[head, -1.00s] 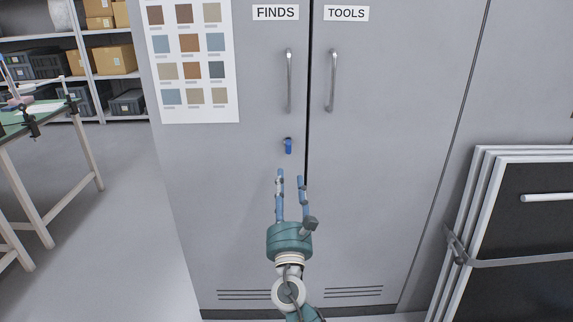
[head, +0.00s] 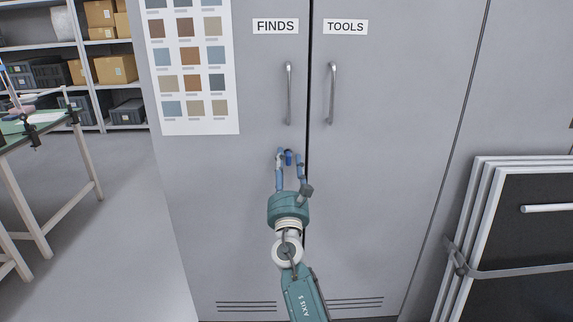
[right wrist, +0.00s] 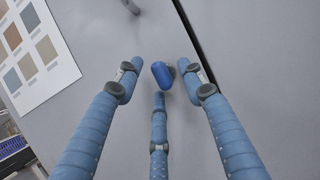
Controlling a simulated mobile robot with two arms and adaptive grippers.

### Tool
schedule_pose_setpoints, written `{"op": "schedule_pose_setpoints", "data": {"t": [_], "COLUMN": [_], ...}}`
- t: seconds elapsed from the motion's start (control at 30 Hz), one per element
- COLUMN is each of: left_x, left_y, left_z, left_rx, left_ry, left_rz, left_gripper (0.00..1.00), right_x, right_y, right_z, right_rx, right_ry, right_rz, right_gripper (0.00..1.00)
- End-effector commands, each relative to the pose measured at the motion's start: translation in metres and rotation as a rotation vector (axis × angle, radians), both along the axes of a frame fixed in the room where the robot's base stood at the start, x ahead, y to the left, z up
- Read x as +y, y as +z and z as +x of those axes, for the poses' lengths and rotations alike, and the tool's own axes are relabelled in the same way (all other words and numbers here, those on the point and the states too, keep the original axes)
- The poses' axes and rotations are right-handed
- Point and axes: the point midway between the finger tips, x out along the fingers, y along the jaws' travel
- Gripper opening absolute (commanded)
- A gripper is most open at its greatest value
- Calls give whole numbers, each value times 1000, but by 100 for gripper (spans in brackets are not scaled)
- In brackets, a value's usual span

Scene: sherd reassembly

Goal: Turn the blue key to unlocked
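The blue key (head: 289,157) sits in the left cabinet door, the one labelled FINDS, below its handle. In the head view it shows between the fingertips of my right gripper (head: 289,158). In the right wrist view the blue key (right wrist: 163,74) is ahead of the fingers. My right gripper (right wrist: 165,85) is open there, with two fingers to either side and a third below the key. I see clear gaps between the side fingers and the key. Whether the third finger touches it, I cannot tell. My left gripper is not in view.
The FINDS door handle (head: 289,93) and TOOLS door handle (head: 332,93) are above the key. A colour chart (head: 196,75) hangs on the left door. Framed boards (head: 480,225) lean at the right. A green-topped table (head: 35,125) stands at the left, with clear floor between.

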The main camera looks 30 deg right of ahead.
Motion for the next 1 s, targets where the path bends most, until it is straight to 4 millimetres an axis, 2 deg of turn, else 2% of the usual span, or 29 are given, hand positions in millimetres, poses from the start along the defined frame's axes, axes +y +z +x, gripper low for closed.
{"op": "schedule_pose_setpoints", "data": {"t": [0.07, 0.2, 0.27, 0.67, 1.0], "left_x": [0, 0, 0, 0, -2], "left_y": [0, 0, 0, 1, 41], "left_z": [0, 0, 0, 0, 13], "left_rx": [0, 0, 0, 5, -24], "left_ry": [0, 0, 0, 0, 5], "left_rz": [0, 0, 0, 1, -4], "left_gripper": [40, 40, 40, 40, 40], "right_x": [0, 0, 0, 1, 3], "right_y": [0, 0, 0, -1, 0], "right_z": [0, 0, 0, 0, 2], "right_rx": [0, 0, 0, -27, -153], "right_ry": [0, 0, 0, 2, 2], "right_rz": [0, 0, 0, 44, 249], "right_gripper": [38, 10, 0, 0, 0]}}
